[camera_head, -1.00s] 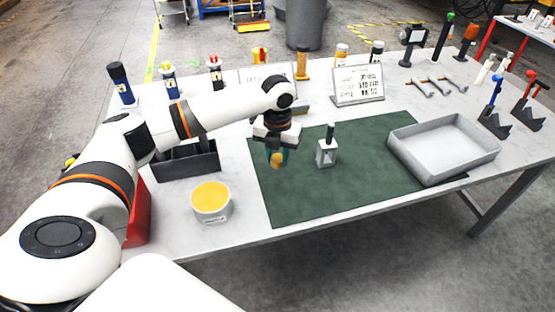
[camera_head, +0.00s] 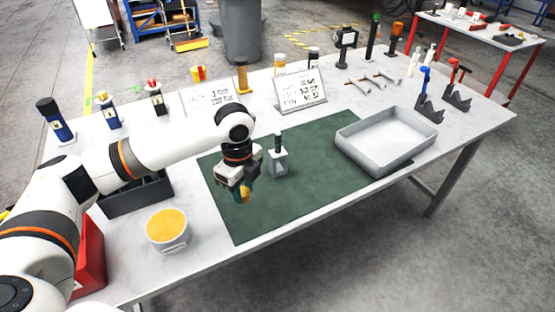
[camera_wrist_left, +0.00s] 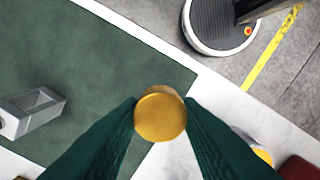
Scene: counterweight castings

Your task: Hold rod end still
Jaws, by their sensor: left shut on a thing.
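My left gripper (camera_head: 243,191) hangs over the left part of the green mat (camera_head: 310,180), pointing down. Its dark green fingers are shut on a brass-coloured round piece (camera_wrist_left: 160,114), seen end-on between the fingertips in the left wrist view. In the head view the piece is mostly covered by the fingers. Whether it is a rod end, and how long it is, I cannot tell. A grey block with an upright black-topped rod (camera_head: 279,160) stands on the mat just right of the gripper, apart from it. The block also shows in the left wrist view (camera_wrist_left: 32,112). My right gripper is out of view.
A grey tray (camera_head: 384,160) stands at the mat's right. A white tub with yellow contents (camera_head: 168,241), a dark bin (camera_head: 136,198) and a red bin (camera_head: 89,258) stand left. Handled tools, two sign cards and hooks line the back. The mat's front is clear.

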